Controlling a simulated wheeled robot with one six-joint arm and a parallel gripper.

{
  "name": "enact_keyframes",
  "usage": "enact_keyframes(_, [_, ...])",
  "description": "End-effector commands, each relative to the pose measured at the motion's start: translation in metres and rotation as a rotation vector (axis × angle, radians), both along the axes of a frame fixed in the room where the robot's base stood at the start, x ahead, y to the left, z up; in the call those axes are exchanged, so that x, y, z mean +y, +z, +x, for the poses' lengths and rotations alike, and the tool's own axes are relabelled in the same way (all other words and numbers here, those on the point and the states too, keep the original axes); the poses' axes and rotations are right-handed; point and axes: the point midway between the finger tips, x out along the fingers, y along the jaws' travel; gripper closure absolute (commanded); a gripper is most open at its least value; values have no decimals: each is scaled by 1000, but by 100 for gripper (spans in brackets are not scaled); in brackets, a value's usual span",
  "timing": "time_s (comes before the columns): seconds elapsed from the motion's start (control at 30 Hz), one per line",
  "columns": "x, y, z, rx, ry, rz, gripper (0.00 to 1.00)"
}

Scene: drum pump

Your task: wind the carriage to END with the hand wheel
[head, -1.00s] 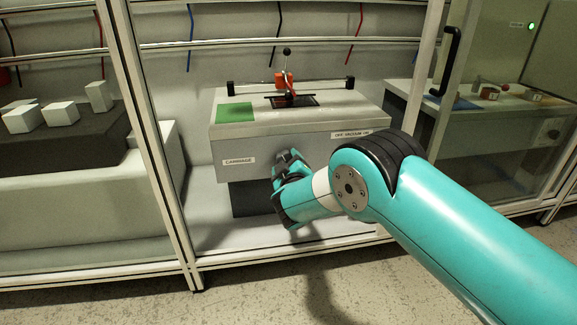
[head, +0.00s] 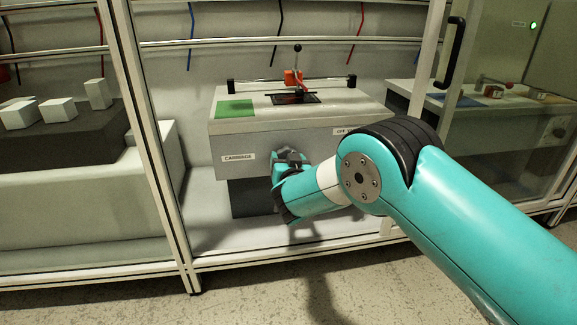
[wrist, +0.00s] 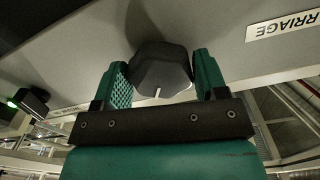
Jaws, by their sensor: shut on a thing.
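In the head view my gripper (head: 290,160) hides the wheel. No END mark is readable.
A CARRIAGE label (head: 238,157) is on the front face; a vacuum label (head: 345,131) is partly hidden by my arm. A green pad (head: 235,108) and a dark plate (head: 296,98) lie on top. A frame post (head: 150,140) stands left; an open glass door (head: 480,60) is at right.

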Motion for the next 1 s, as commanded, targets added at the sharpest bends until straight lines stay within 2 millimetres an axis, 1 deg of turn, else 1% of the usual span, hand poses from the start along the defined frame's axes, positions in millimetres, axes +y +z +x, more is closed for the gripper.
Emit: enact_keyframes(1.0, [2, -1, 0, 237, 2, 938, 57])
